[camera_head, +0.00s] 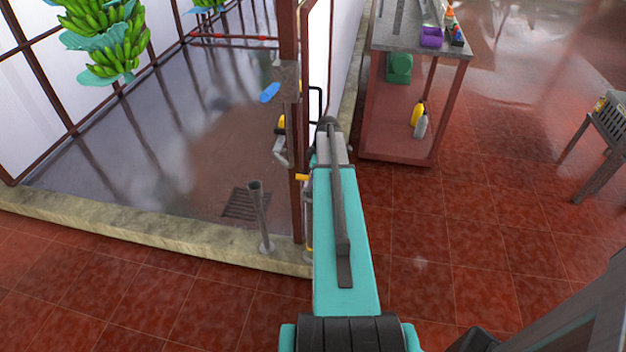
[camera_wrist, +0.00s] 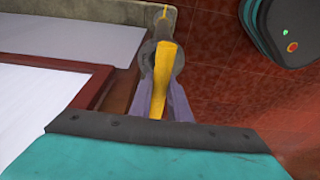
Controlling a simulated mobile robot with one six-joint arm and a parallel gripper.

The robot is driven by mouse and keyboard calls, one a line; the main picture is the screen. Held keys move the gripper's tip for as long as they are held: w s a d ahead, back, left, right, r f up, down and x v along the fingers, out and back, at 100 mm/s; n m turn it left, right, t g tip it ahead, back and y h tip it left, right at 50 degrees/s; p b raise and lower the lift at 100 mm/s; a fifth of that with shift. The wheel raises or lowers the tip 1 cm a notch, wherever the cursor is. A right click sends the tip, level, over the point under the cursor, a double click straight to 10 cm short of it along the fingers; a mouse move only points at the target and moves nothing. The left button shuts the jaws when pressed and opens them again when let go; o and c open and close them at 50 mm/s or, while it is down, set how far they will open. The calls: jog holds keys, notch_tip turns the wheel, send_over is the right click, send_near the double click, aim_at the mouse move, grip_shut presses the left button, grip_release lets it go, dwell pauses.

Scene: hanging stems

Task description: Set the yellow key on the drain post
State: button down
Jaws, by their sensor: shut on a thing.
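My gripper (camera_wrist: 160,97) is shut on the yellow key (camera_wrist: 162,75), whose bar points up the wrist picture, away from the palm. A grey round-edged part shows right behind the key's far end; I cannot tell if they touch. In the head view my arm hides the gripper, and a small yellow piece (camera_head: 302,177) shows left of it, against a dark red upright. The drain post (camera_head: 260,215), a grey slightly tilted-looking tube with a wider top, stands beside a floor grate in the head view. I see no key on its top.
A dark red upright (camera_head: 296,150) stands close left of my arm. A stone curb (camera_head: 150,235) edges the wet grey floor. A workbench (camera_head: 410,35) is at upper right, and green banana bunches (camera_head: 105,40) hang at upper left.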

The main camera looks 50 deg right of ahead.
jog(key=c, duration=1.6)
grip_release()
jog(key=shift+o, duration=0.6)
jog(key=shift+o, duration=1.4)
jog(key=shift+r, duration=0.2)
jog(key=shift+r+p, duration=2.05)
jog(key=shift+r, duration=2)
jog(key=shift+a, duration=0.15)
